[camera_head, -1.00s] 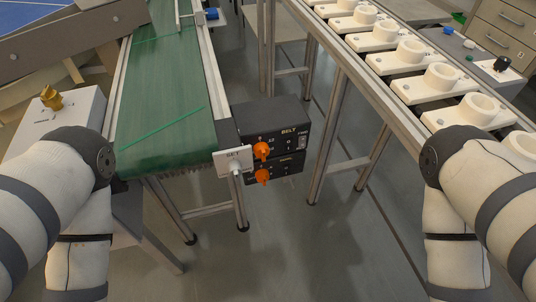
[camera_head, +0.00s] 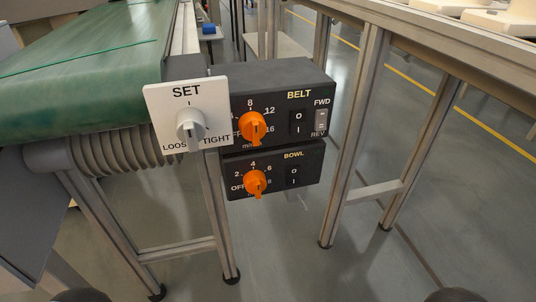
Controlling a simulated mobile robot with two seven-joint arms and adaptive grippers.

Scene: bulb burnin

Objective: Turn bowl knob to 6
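The bowl knob (camera_head: 256,184) is an orange knob on the lower black BOWL control box (camera_head: 308,160). An O/I rocker switch (camera_head: 293,176) sits to the right of the knob. Neither of my grippers is in view. Only dark rounded tips of my arms show at the bottom edge, well below and apart from the box.
Directly above is the BELT box (camera_head: 300,80) with a similar orange knob (camera_head: 252,127) and a FWD/REV switch (camera_head: 321,120). A white SET plate (camera_head: 160,110) with a grey knob (camera_head: 190,124) stands left. The green conveyor (camera_head: 80,70) and metal legs (camera_head: 355,130) flank the boxes.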

